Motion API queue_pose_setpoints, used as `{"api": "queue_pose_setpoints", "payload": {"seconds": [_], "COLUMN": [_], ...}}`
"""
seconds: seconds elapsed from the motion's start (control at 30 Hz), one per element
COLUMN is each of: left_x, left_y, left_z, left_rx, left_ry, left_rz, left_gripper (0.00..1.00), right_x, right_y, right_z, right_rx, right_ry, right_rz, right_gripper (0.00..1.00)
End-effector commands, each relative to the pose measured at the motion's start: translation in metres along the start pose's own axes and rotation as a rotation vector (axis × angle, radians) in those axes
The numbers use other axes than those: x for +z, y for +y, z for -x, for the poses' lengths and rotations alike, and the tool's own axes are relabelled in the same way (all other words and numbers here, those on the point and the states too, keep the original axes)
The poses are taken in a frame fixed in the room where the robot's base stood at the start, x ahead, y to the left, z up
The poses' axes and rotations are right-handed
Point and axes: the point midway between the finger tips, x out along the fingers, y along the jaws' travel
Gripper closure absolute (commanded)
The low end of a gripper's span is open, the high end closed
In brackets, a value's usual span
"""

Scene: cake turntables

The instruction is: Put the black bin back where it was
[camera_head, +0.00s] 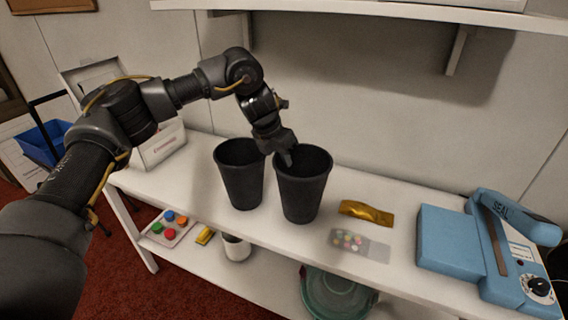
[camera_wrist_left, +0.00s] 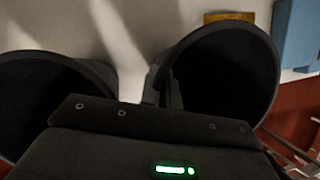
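Two black bins stand upright side by side on the white table: the left bin (camera_head: 242,186) and the right bin (camera_head: 302,198). My left gripper (camera_head: 287,157) reaches down to the left rim of the right bin. In the left wrist view the gripper's fingers (camera_wrist_left: 163,94) are close together with the rim of the right bin (camera_wrist_left: 232,80) between them, so it looks shut on that rim. The left bin (camera_wrist_left: 40,95) lies beside the gripper there, apart from the fingers. Whether the right bin touches the table is hard to tell. My right gripper is not in view.
A gold packet (camera_head: 366,212) and a clear bag of colored pieces (camera_head: 350,242) lie right of the bins. A blue sealer (camera_head: 455,240) stands at the far right. A white box (camera_head: 160,147) stands at the left. A shelf (camera_head: 380,12) overhangs behind.

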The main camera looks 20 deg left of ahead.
Motion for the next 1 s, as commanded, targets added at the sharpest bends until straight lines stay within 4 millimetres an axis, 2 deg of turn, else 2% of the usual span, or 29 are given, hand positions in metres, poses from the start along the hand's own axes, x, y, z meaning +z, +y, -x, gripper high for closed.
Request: {"api": "queue_pose_setpoints", "payload": {"seconds": [0.13, 0.4, 0.43, 0.57, 0.87, 1.0], "left_x": [-0.008, -0.008, -0.008, -0.008, -0.008, -0.007], "left_y": [0.002, 0.002, 0.002, 0.002, 0.002, 0.002], "left_z": [-0.018, -0.021, -0.021, -0.020, -0.018, -0.005], "left_rx": [0.000, -0.001, 0.000, 0.000, 0.000, 0.000], "left_ry": [0.003, 0.001, 0.002, 0.002, 0.001, -0.002], "left_rz": [0.000, -0.001, -0.001, -0.001, -0.001, -0.003], "left_gripper": [1.00, 1.00, 0.92, 0.75, 0.75, 0.75], "right_x": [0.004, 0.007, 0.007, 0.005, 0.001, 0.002], "right_y": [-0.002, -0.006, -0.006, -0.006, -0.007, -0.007], "right_z": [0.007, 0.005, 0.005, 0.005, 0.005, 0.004], "right_rx": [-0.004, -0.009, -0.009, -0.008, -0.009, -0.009], "right_ry": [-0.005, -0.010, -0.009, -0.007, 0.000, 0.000], "right_rz": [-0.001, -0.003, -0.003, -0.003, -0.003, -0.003], "right_gripper": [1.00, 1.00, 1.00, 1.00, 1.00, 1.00]}}
